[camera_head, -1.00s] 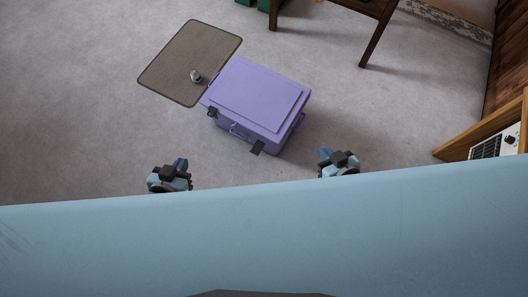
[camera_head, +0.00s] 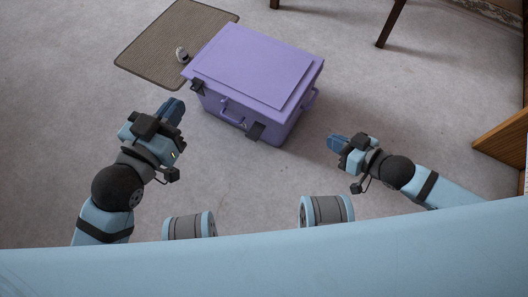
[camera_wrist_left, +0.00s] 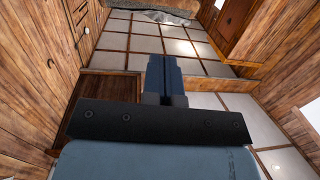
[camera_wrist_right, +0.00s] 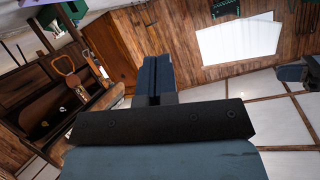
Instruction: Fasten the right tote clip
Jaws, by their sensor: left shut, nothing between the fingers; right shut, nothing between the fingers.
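The purple tote (camera_head: 252,75) stands on the carpet with its lid on, in the upper middle of the head view. My left gripper (camera_head: 173,110) is shut and empty, left of the tote's near side. My right gripper (camera_head: 337,143) is shut and empty, right of the tote. Both are apart from it. The wrist views show closed fingers, without the clips.
Dark wooden furniture legs (camera_head: 391,24) stand at the back. A wooden edge (camera_head: 503,137) is at the right.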

